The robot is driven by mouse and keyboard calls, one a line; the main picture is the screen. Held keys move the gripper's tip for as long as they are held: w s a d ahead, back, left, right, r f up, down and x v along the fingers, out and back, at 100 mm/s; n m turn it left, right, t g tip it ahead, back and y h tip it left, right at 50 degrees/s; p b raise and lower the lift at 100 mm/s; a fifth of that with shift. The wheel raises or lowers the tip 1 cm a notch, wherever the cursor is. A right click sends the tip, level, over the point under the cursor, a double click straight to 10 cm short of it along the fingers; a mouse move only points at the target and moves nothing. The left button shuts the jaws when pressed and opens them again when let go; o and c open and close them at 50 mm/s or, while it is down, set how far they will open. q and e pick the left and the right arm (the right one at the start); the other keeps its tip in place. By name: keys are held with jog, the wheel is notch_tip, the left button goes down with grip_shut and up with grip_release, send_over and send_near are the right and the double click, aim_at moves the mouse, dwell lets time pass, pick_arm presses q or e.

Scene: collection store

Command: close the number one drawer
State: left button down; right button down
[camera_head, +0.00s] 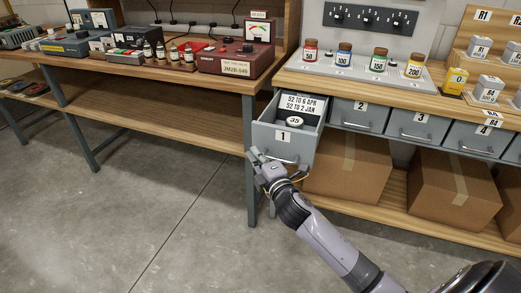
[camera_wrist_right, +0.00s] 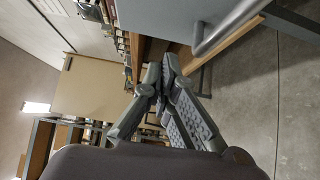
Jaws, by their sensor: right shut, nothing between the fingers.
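The number one drawer (camera_head: 283,138) is grey, labelled 1, and stands pulled out from under the right-hand bench. Inside it are a printed card (camera_head: 303,105) and a small round item marked 35 (camera_head: 294,121). My right gripper (camera_head: 256,157) is shut and empty at the lower left of the drawer front, near the bar handle (camera_head: 282,160). In the right wrist view, the closed fingertips (camera_wrist_right: 160,76) are beside the grey drawer front (camera_wrist_right: 165,18) and its handle (camera_wrist_right: 226,27). I cannot tell whether they touch it. My left gripper is out of view.
Drawers 2 (camera_head: 358,116), 3 (camera_head: 418,127) and 4 (camera_head: 476,138) are flush under the benchtop. Cardboard boxes (camera_head: 347,170) stand on the shelf below. A bench leg (camera_head: 251,175) is just left of my gripper. The floor (camera_head: 150,225) in front is clear.

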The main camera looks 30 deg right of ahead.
aim_at(254, 139)
jog(key=shift+w+d, duration=0.8)
jog(key=shift+d, duration=0.35)
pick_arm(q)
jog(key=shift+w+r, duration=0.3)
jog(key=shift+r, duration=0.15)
pick_arm(e)
jog(key=shift+w, duration=0.1)
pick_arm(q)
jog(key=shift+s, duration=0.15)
pick_arm(e)
jog(key=shift+d, duration=0.1)
